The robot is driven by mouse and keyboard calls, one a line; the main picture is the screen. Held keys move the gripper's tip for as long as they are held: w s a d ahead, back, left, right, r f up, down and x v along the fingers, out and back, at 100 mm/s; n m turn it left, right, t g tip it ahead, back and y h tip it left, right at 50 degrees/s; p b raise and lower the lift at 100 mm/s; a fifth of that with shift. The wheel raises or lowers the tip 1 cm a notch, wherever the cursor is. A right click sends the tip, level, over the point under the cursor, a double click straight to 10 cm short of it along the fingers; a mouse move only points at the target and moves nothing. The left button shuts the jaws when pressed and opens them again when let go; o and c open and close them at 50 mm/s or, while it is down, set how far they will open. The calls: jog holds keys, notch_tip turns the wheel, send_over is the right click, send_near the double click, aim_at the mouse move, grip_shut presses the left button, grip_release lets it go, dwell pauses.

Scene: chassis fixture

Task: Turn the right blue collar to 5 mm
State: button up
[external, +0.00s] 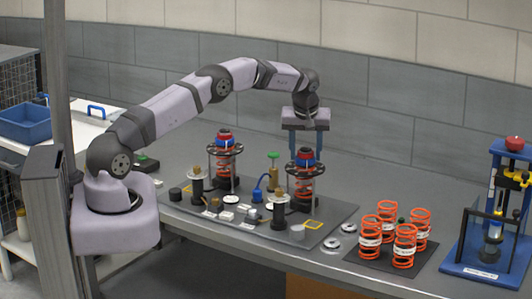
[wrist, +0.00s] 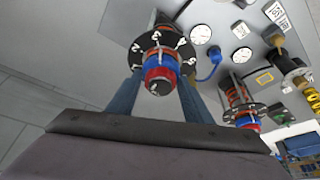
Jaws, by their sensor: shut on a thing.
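The right blue collar (external: 306,162) sits on the right coil-spring strut under a red cap, above a black numbered ring. My gripper (external: 305,155) points straight down over this strut, with one finger on each side of the collar. In the wrist view, my gripper (wrist: 158,82) has its two blue fingers around the blue collar (wrist: 147,69), shut on it. The numbered ring (wrist: 163,42) shows 2, 3, 4 and 5 in white; the exact setting cannot be read. The left strut's blue collar (external: 223,143) is apart from my gripper.
The struts stand on a grey plate (external: 335,222) with black posts, small gauges and a blue hooked part. Several orange springs (external: 404,245) stand on a dark mat to the right. A blue press (external: 495,220) stands at the far right. The bench behind the struts is clear.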

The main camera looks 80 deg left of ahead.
jog(key=m+t, duration=0.1)
jog(key=m, duration=0.2)
jog(key=shift+m+h, duration=0.3)
jog(key=shift+m, duration=0.1)
jog(key=shift+m+t+h+p, duration=0.3)
jog(key=shift+m+t+h, duration=0.35)
jog(key=shift+m, duration=1.35)
jog(key=shift+m+t+h, duration=0.35)
jog(key=shift+m+h, duration=0.4)
jog(key=shift+m, duration=1.35)
jog(key=m+h+p, duration=0.1)
jog(key=m, duration=0.2)
jog(key=shift+f+m+h, duration=0.1)
jog(key=shift+m+h, duration=0.2)
jog(key=shift+m, duration=0.2)
jog(key=o, duration=1)
